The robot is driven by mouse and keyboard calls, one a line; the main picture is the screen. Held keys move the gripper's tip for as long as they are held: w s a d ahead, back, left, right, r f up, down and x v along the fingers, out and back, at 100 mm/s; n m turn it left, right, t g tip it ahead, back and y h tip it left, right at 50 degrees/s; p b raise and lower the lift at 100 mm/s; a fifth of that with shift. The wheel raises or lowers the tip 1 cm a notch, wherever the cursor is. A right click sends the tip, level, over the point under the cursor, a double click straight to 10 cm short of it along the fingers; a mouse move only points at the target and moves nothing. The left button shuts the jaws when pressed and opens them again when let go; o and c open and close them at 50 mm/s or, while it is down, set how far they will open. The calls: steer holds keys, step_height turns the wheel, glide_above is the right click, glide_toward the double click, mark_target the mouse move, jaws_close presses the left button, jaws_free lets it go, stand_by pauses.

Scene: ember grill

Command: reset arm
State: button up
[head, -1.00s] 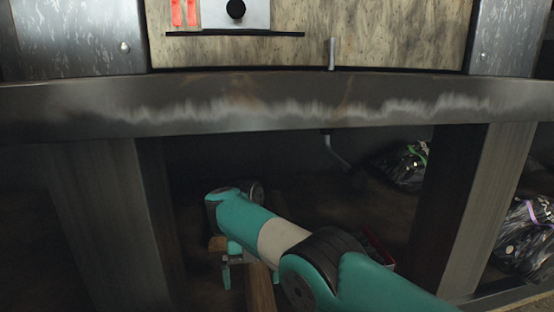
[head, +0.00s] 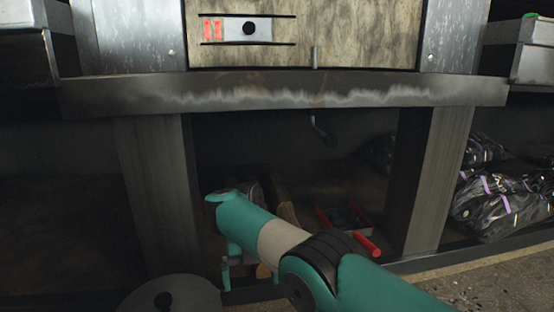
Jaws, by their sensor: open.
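My teal and white arm reaches in from the lower right towards the dark opening under the grill counter. My gripper (head: 243,272) shows only in part below the arm's far end, pointing down.
The metal counter edge (head: 290,92) spans above the arm, with metal legs on both sides. A red-handled tray (head: 366,243) lies right of the arm. Black bags (head: 500,200) lie at right. A round grey lid (head: 172,296) is at lower left.

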steer(key=w+d+r+n+t+h, duration=0.2)
steer(key=w+d+r+n, duration=0.2)
steer(key=d+r+n, duration=0.7)
steer(key=s+d+r+n+t+y, duration=0.1)
steer(key=s+d+r+n, duration=0.25)
steer(key=n, duration=0.25)
steer(key=s+d+r+n+t, duration=0.1)
steer(key=s+d+r+n, duration=0.1)
steer(key=d+r+n, duration=0.3)
steer(key=s+d+r+n+y+p, duration=0.1)
steer(key=s+n+y, duration=0.5)
steer(key=s+n, duration=1.65)
step_height(320, 180, up, 62)
steer(key=s+m+p, duration=0.3)
steer(key=p, duration=5.8)
steer(key=shift+t+p, duration=0.3)
steer(key=shift+p, duration=0.1)
